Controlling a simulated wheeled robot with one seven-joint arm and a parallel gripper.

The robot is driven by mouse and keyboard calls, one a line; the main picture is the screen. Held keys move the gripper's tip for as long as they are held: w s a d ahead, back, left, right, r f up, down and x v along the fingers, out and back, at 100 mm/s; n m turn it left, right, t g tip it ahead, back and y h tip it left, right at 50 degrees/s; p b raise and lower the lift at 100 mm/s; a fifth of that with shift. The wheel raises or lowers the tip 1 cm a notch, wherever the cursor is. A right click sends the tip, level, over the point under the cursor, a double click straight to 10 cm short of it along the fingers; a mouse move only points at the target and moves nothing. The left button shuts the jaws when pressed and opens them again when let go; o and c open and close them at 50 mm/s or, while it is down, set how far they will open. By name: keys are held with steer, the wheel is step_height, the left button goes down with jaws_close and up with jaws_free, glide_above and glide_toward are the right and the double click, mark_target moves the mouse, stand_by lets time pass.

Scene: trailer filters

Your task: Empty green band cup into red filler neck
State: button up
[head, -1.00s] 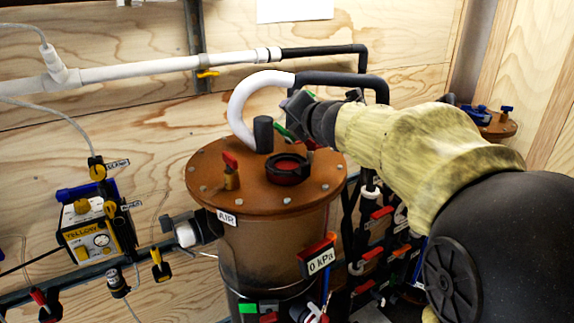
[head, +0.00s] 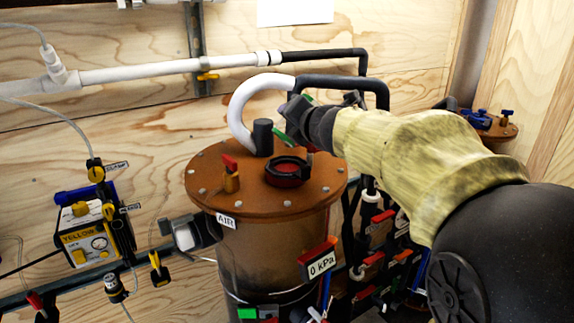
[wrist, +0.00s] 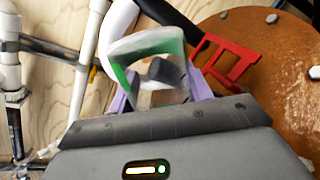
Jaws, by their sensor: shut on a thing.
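The green band cup (wrist: 148,62) is clear with a green band and sits between the purple fingers of my gripper (wrist: 160,95) in the wrist view. My gripper is shut on it. In the head view my gripper (head: 294,122) is over the far side of the brown tank lid, and only a bit of the cup's green shows beside it. The red filler neck (head: 287,171) has a red inside and a dark ring, and stands open on the lid, just below and left of my gripper. The cup's contents cannot be made out.
The brown bolted lid (head: 250,205) carries a red-handled brass valve (head: 231,176) and a black stub (head: 263,137). A white curved hose (head: 238,108) rises behind. A yellow box (head: 90,242) hangs at the left.

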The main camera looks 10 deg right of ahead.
stand_by(0.3)
steer(key=shift+d+r+p, duration=0.1)
steer(key=shift+r+p, duration=0.35)
steer(key=shift+p, duration=0.35)
steer(key=shift+w+d+r+m+g+p, duration=0.15)
steer(key=shift+d+r+m+g+p, duration=0.35)
steer(key=shift+p, duration=0.65)
steer(key=shift+f+m+y+p, duration=0.25)
steer(key=shift+m+y+p, duration=0.15)
steer(key=shift+f+b, duration=0.3)
